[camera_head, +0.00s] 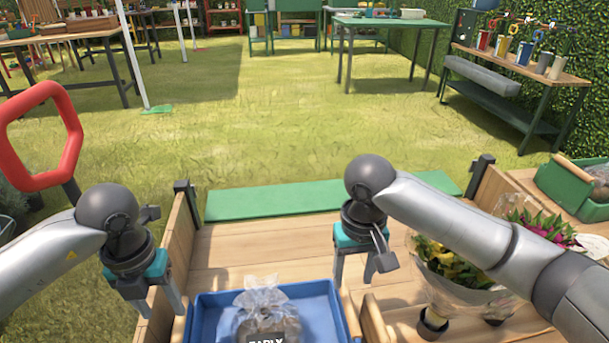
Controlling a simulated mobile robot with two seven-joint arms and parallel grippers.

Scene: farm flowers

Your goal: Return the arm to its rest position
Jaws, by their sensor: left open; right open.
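My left gripper (160,303) points down at the left side of the wooden cart bed, near its left side wall. Its fingers are apart with nothing visible between them. My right gripper (360,272) hangs over the middle of the cart bed, behind and to the right of a blue tray (205,305). Its fingers are apart and it looks empty. Both arms reach in from the sides, and the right arm covers part of the cart's right side.
A clear bag with a label (268,318) sits in the blue tray. Wrapped yellow flowers (450,262) and purple flowers (540,225) stand at the right. A green crate (572,190) is beyond them. A red loop handle (75,140) rises at the left. Grass lies open ahead.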

